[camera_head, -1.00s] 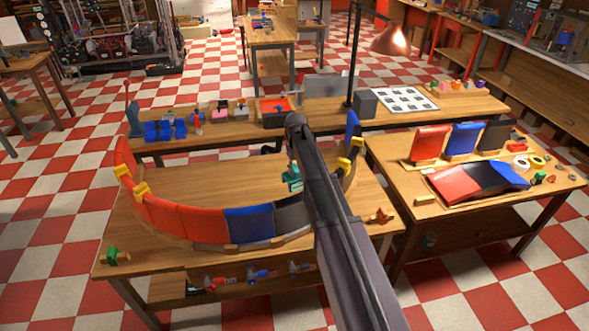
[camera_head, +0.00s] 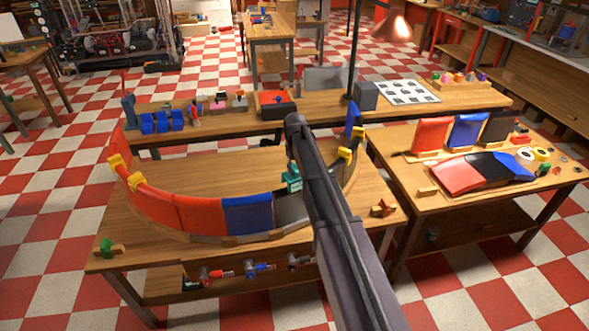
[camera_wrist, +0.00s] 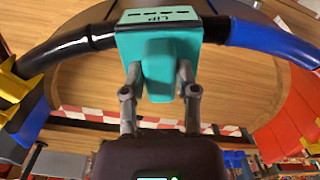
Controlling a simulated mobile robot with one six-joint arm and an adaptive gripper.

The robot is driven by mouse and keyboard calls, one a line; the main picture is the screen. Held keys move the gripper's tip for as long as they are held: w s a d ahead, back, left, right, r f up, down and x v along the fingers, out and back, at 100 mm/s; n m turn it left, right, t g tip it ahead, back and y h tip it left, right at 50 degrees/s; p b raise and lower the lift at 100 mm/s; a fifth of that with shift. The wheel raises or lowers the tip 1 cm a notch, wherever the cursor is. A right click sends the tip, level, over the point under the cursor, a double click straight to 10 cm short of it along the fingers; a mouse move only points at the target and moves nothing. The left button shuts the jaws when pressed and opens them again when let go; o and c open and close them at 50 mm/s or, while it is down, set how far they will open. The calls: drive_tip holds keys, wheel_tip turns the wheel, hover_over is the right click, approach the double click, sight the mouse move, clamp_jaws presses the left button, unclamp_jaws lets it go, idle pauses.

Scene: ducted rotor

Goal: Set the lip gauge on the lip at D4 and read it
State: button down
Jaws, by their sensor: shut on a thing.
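The lip gauge is a teal block with dashes and the word LIP on its face; it shows in the wrist view (camera_wrist: 160,45) and in the head view (camera_head: 292,179). My gripper (camera_wrist: 158,82) is shut on it, one finger on each side. In the wrist view the gauge overlaps the curved lip, between a black section (camera_wrist: 85,42) and a blue section (camera_wrist: 275,40). I cannot tell whether it touches the lip. In the head view my arm hides part of the ring (camera_head: 190,213) and most of the gripper.
Yellow clamps (camera_head: 117,162) sit on the ring's left end, others (camera_head: 345,154) on its right. A green-and-wood piece (camera_head: 108,247) lies at the table's left corner. The right table (camera_head: 410,185) holds coloured panels and tape rolls. A lamp (camera_head: 393,27) stands behind. The wood inside the ring looks clear.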

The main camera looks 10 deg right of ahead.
drive_tip(key=shift+f+b, duration=1.05)
drive_tip(key=shift+f, duration=0.2)
drive_tip(key=shift+f+b, duration=0.3)
drive_tip(key=shift+c, duration=1.5)
unclamp_jaws()
drive_tip(key=shift+r, duration=0.1)
wheel_tip(320, 180, up, 10)
drive_tip(key=p, duration=1)
drive_tip(key=s+f+m+b, duration=0.1)
drive_tip(key=s+f+b, duration=0.2)
drive_tip(key=s, duration=1.1)
drive_tip(key=s+f+m+b, duration=0.2)
drive_tip(key=s+f+b, duration=0.2)
drive_tip(key=s, duration=1.1)
drive_tip(key=shift+d+f+m, duration=0.2)
drive_tip(key=shift+d+m, duration=0.1)
